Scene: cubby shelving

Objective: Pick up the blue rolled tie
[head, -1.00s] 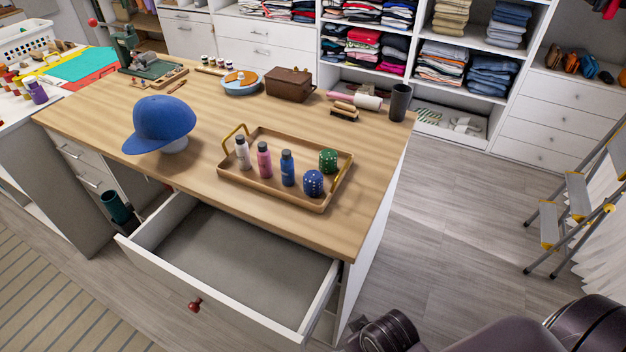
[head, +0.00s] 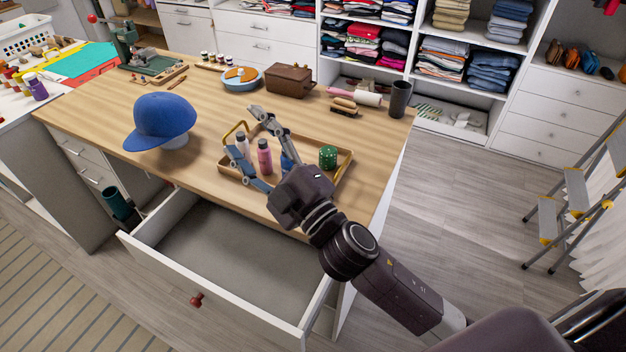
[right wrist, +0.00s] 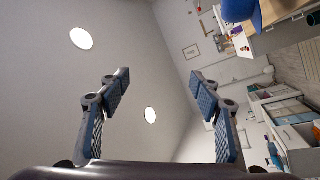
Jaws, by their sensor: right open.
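The blue rolled tie is hidden in the head view now, behind my right gripper and wrist; a second earlier it showed as a dotted blue roll at the front right of the tray (head: 340,178). A green dotted roll (head: 328,157) stands at the tray's right end. My right gripper (head: 247,135) is open and empty, raised over the tray with its fingers pointing to the back left. In the right wrist view the open fingers (right wrist: 160,80) have only the ceiling and wall between them. My left gripper is not in view.
A blue cap (head: 163,120) sits on a stand to the left. An open drawer (head: 225,255) juts out below the wooden top.

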